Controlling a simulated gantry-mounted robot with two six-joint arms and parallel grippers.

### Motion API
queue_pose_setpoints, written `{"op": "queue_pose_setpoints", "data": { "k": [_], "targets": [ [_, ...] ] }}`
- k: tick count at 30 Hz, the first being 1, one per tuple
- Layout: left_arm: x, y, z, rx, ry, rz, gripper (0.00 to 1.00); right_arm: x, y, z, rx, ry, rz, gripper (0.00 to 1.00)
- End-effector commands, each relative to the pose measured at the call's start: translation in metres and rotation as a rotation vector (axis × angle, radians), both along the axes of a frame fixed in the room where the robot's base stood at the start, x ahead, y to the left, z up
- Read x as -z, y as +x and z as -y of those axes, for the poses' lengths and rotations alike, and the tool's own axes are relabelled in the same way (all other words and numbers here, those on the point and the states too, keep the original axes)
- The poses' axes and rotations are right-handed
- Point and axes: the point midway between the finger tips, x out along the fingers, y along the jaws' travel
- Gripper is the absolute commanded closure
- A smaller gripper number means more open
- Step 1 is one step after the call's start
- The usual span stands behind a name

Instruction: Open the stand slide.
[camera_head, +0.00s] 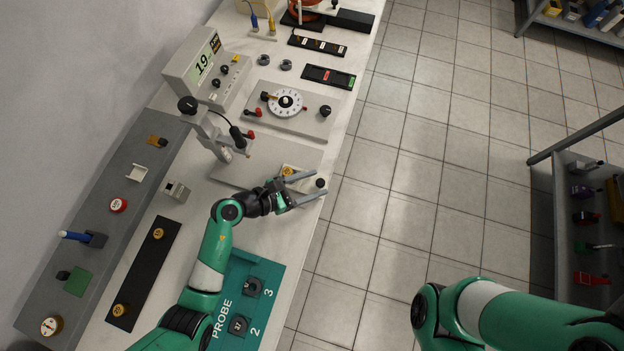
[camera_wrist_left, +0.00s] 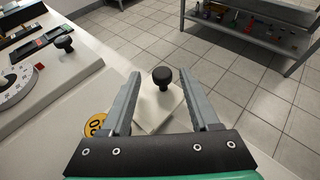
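The stand slide shows as a pale plate (camera_wrist_left: 158,110) with a black round knob (camera_wrist_left: 162,77) on a short stem. In the head view the knob (camera_head: 320,183) sits at the outer edge of the bench, on the grey stand base (camera_head: 262,160). My left gripper (camera_head: 318,182) reaches over the slide from the left. In the left wrist view my left gripper (camera_wrist_left: 160,76) is open, with the knob showing between its two fingers and no contact visible. A yellow round label (camera_wrist_left: 96,125) lies beside the left finger. My right gripper is out of view.
A dial plate (camera_head: 287,106) with knobs lies beyond the slide. The upright probe stand (camera_head: 215,135) and a meter box (camera_head: 206,68) stand toward the wall. A teal PROBE tray (camera_head: 262,305) is nearer. Floor beside the bench is clear.

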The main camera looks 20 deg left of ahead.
Motion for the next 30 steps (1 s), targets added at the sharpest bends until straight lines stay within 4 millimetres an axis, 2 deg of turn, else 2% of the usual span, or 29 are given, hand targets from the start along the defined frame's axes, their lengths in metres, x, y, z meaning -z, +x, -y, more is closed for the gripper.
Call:
{"op": "queue_pose_setpoints", "data": {
  "k": [8, 11, 22, 30],
  "targets": [
    [-0.002, -0.003, -0.003, -0.001, 0.000, -0.001, 0.38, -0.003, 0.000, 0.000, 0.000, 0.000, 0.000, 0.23],
    [-0.009, -0.011, -0.012, -0.004, 0.000, -0.001, 0.38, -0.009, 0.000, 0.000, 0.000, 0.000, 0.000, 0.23],
    [-0.040, -0.065, -0.066, -0.006, -0.001, -0.001, 0.38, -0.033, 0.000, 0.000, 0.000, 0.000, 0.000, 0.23],
    [-0.045, -0.077, -0.076, 0.000, 0.000, 0.000, 0.38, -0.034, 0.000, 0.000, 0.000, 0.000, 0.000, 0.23]
  ]
}}
